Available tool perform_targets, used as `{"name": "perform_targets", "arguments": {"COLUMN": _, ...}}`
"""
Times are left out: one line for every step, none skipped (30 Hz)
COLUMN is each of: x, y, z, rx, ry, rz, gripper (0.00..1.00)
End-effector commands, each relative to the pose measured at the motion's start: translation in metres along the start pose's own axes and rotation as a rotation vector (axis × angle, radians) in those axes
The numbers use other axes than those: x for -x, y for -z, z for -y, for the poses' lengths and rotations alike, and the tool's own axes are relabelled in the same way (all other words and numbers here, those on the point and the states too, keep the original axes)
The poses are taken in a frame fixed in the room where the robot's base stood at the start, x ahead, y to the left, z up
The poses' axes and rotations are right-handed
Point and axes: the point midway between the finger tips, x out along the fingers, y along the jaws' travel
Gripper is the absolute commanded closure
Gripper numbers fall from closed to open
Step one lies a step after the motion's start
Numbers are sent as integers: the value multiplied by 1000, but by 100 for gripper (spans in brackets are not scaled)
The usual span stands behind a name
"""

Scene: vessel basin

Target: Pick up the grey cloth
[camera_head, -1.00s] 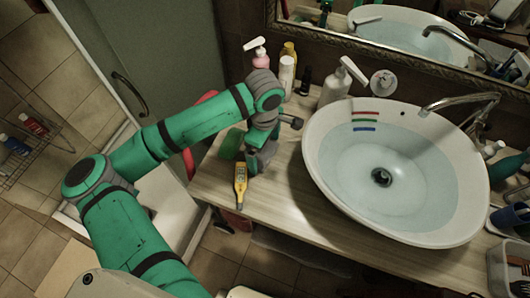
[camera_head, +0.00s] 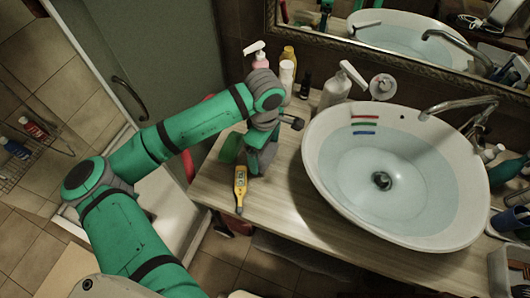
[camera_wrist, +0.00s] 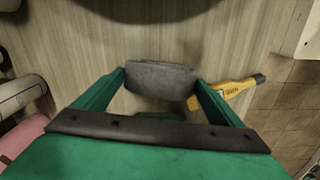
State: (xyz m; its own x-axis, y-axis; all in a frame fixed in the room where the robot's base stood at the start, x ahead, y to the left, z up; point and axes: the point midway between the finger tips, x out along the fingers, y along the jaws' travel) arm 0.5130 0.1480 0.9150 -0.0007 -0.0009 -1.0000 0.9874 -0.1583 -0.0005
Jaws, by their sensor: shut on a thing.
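The grey cloth (camera_wrist: 160,80) is a dark grey bundle between the two green fingers of my gripper (camera_wrist: 158,88) in the wrist view. My gripper is shut on it, with one finger at each side. The wrist view does not show clearly whether the cloth touches the counter. In the head view my gripper (camera_head: 260,160) is low over the left end of the wooden counter (camera_head: 285,200), left of the basin. My own arm hides most of the cloth there.
The water-filled basin (camera_head: 312,165) stands to the right. A green item (camera_head: 230,147) is left of my gripper.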

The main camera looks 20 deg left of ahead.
Motion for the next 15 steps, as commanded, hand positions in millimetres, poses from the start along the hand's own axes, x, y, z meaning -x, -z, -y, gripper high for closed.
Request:
{"name": "perform_targets", "arguments": {"x": 8, "y": 0, "z": 0, "rx": -1, "ry": -2, "rz": 0, "gripper": 31}}
{"name": "perform_targets", "arguments": {"x": 14, "y": 0, "z": 0, "rx": -1, "ry": -3, "rz": -1, "gripper": 31}}
{"name": "perform_targets", "arguments": {"x": 20, "y": 0, "z": 4, "rx": 0, "ry": -3, "rz": 0, "gripper": 31}}
{"name": "perform_targets", "arguments": {"x": 25, "y": 0, "z": 9, "rx": 0, "ry": -3, "rz": 0, "gripper": 31}}
{"name": "perform_targets", "arguments": {"x": 32, "y": -1, "z": 14, "rx": 1, "ry": -4, "rz": 1, "gripper": 31}}
{"name": "perform_targets", "arguments": {"x": 40, "y": -1, "z": 22, "rx": 0, "ry": -4, "rz": -1, "gripper": 31}}
{"name": "perform_targets", "arguments": {"x": 47, "y": -2, "z": 27, "rx": 1, "ry": -4, "rz": 0, "gripper": 31}}
{"name": "perform_targets", "arguments": {"x": 53, "y": -2, "z": 33, "rx": 0, "ry": -4, "rz": -1, "gripper": 31}}
{"name": "perform_targets", "arguments": {"x": 62, "y": -3, "z": 40, "rx": 2, "ry": -4, "rz": -1, "gripper": 31}}
{"name": "perform_targets", "arguments": {"x": 69, "y": -3, "z": 46, "rx": 2, "ry": -5, "rz": -1, "gripper": 31}}
{"name": "perform_targets", "arguments": {"x": 75, "y": -3, "z": 52, "rx": 2, "ry": -4, "rz": -2, "gripper": 31}}
{"name": "perform_targets", "arguments": {"x": 80, "y": -4, "z": 62, "rx": 4, "ry": -3, "rz": 0, "gripper": 31}}
{"name": "perform_targets", "arguments": {"x": 82, "y": -5, "z": 70, "rx": 4, "ry": -3, "rz": 0, "gripper": 31}}
{"name": "perform_targets", "arguments": {"x": 85, "y": -5, "z": 77, "rx": 5, "ry": -3, "rz": 0, "gripper": 31}}
{"name": "perform_targets", "arguments": {"x": 89, "y": -6, "z": 86, "rx": 5, "ry": -3, "rz": 0, "gripper": 31}}
